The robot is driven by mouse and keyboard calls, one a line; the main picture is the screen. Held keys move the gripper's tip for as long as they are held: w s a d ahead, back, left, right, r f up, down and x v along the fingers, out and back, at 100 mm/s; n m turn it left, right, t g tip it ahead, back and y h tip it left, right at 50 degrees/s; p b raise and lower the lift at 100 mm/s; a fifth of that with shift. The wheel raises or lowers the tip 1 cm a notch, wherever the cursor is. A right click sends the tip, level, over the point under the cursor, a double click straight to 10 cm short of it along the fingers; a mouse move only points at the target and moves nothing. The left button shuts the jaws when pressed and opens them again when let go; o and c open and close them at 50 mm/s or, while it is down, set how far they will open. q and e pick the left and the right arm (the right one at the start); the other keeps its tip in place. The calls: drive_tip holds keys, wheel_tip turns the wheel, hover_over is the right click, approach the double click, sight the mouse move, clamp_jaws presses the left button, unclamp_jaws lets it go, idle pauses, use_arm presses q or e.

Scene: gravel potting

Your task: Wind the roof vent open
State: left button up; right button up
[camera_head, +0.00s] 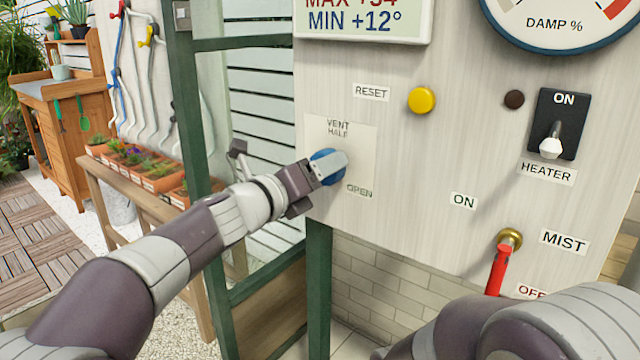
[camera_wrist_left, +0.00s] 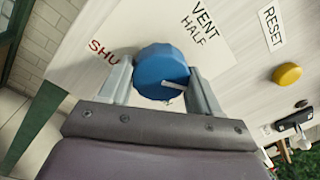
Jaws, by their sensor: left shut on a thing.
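The vent knob (camera_head: 318,160) is blue and round, on a pale plate on the panel. My left gripper (camera_head: 330,168) is shut on it and hides much of it in the head view. In the left wrist view the knob (camera_wrist_left: 158,66) sits between both fingers. Its white mark (camera_wrist_left: 172,85) points right there, away from the red SHUT lettering, which is partly cut off. The VENT HALF label (camera_head: 338,128) is above the knob and the OPEN label (camera_head: 359,191) is below right. The roof vent itself does not show. My right gripper is out of view.
The panel also has a yellow reset button (camera_head: 422,100), a heater switch (camera_head: 552,145), a red mist lever (camera_head: 497,270) and a damp dial (camera_head: 565,20). A green door frame (camera_head: 190,110) stands to the left. A bench (camera_head: 135,190) holds plant pots behind my left arm.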

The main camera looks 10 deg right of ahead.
use_arm(q)
drive_tip(key=m+b, duration=0.1)
drive_tip(key=m, duration=0.2)
drive_tip(key=shift+f+b, duration=0.25)
drive_tip(key=shift+b, duration=0.15)
drive_tip(key=shift+m+b, duration=0.5)
drive_tip(key=shift+m, duration=0.8)
drive_tip(key=shift+r, duration=0.1)
drive_tip(key=o, duration=1)
drive_tip(key=shift+o, duration=0.2)
drive_tip(key=shift+r, duration=0.1)
drive_tip(key=v, duration=1.2)
drive_tip(key=shift+s+a, duration=0.15)
drive_tip(key=shift+a, duration=0.1)
drive_tip(key=shift+r, duration=0.1)
